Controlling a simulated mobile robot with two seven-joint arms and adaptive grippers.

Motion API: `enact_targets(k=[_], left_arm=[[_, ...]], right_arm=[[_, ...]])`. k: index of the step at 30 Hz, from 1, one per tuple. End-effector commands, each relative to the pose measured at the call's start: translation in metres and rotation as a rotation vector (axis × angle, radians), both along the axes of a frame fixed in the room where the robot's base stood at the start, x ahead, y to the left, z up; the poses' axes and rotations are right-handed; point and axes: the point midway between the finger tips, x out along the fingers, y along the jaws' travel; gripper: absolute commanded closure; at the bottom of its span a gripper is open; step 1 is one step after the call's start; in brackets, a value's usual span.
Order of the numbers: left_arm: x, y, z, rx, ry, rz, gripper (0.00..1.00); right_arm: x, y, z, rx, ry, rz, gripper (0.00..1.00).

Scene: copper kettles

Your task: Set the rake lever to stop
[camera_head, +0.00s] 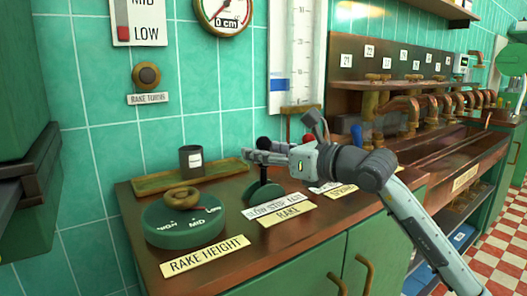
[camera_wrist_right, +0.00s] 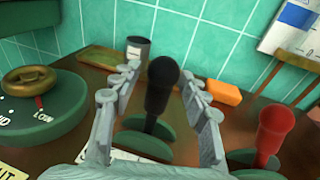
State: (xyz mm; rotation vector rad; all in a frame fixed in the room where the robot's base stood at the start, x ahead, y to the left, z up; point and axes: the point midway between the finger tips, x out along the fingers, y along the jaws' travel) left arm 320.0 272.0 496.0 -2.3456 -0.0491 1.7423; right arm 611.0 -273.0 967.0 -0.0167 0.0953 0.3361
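The rake lever is a black-knobbed stick (camera_head: 264,171) on a green base (camera_head: 265,194), behind the "SLOW STOP FAST" and "RAKE" labels (camera_head: 288,210). My right gripper (camera_head: 252,157) is at the height of the lever's upper part, its arm coming in from the right. In the right wrist view, the black knob (camera_wrist_right: 163,72) stands between the two spread fingers (camera_wrist_right: 160,95), with gaps on both sides. The gripper is open. The lever looks near upright, but its exact setting cannot be told. My left gripper is out of view.
The rake height dial (camera_head: 184,217) with a brass knob stands left of the lever. A dark cup (camera_head: 191,161) stands on a brass tray (camera_head: 155,184) behind. A red lever (camera_wrist_right: 273,128) is close on the right, and an orange block (camera_wrist_right: 224,92) lies behind the fingers.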

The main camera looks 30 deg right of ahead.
Motion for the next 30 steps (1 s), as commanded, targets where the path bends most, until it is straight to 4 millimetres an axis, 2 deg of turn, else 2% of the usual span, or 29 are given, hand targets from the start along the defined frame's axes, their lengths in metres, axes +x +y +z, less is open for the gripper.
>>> enact_targets(k=[7,11,24,30], left_arm=[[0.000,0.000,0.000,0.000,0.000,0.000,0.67],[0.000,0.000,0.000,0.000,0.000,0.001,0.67],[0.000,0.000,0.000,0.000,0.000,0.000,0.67],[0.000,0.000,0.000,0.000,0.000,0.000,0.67]], right_arm=[[0.000,-0.001,0.000,0.001,-0.001,-0.001,0.55],[-0.009,-0.004,0.000,0.001,0.000,0.000,0.55],[-0.089,-0.031,0.008,0.001,0.002,-0.002,0.55],[-0.109,-0.038,0.011,0.001,0.000,-0.001,0.55]])
